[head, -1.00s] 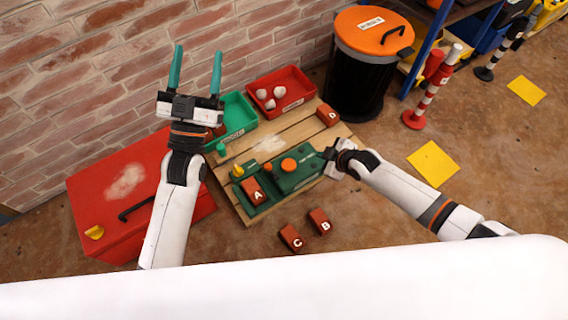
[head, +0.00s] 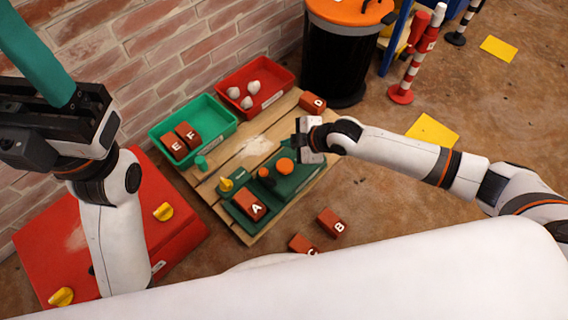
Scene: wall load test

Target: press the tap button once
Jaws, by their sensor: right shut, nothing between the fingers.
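A green box-like fixture (head: 303,182) lies on the wooden pallet. A round orange button (head: 284,166) stands on its top, and a smaller dark reddish knob (head: 266,175) shows just left of it. No lettering naming the tap button is readable. My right gripper (head: 303,146) is shut and empty, just above and right of the orange button in the picture. Its fingertips are hard to make out against the green, and I cannot tell whether they touch. My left gripper (head: 35,50) is at the upper left, far from the fixture.
Block A (head: 250,205) lies on the fixture beside a yellow knob (head: 226,184). Block B (head: 331,222) lies on the floor. A green bin (head: 222,127) holds blocks E and F; a red bin (head: 281,85) holds white lumps. A red chest (head: 180,238) is left; a black drum (head: 334,70) stands behind.

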